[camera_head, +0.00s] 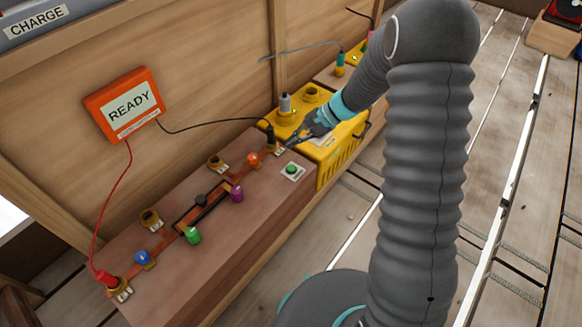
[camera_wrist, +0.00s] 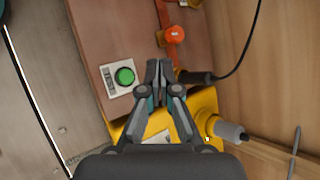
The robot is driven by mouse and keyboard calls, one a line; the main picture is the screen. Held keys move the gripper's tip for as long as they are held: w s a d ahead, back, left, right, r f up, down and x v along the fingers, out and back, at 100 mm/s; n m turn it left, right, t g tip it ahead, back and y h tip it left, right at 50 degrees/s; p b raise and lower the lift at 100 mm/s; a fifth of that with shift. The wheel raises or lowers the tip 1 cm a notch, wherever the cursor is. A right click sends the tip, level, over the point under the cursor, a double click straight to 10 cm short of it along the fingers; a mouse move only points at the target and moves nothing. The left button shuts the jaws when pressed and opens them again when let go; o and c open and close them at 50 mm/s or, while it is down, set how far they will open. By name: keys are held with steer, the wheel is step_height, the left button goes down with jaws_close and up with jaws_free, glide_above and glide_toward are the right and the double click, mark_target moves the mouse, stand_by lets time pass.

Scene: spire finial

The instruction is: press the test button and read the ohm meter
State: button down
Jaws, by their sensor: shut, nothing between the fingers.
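The test button (camera_head: 291,169) is a green round cap on a small white plate on the wooden bench. In the wrist view the button (camera_wrist: 124,76) lies just left of my fingertips. My gripper (camera_head: 291,143) is shut and empty, near the black plug's end of the bench. In the wrist view my gripper (camera_wrist: 158,68) has its fingers together, beside the button and apart from it in the picture; their height above the bench is hard to tell. The ohm meter (camera_head: 124,103) is an orange box on the wooden wall, and its display reads READY.
A red plug (camera_head: 105,278) and a black plug (camera_head: 270,137) join the meter's leads to the copper strip's ends. A yellow case (camera_head: 343,144) stands beyond the bench.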

mark_target(293, 168)
steer(key=shift+f, duration=0.15)
step_height(293, 168, down, 9)
steer(key=b, duration=0.6)
steer(key=shift+r, duration=0.2)
steer(key=shift+f, duration=0.1)
stand_by(1.2)
steer(key=shift+f+b, duration=0.3)
steer(key=shift+b, duration=0.15)
steer(key=shift+f+b, duration=0.4)
stand_by(0.6)
steer(key=shift+r, duration=0.15)
steer(key=shift+r+p, duration=0.5)
steer(key=shift+r, duration=0.2)
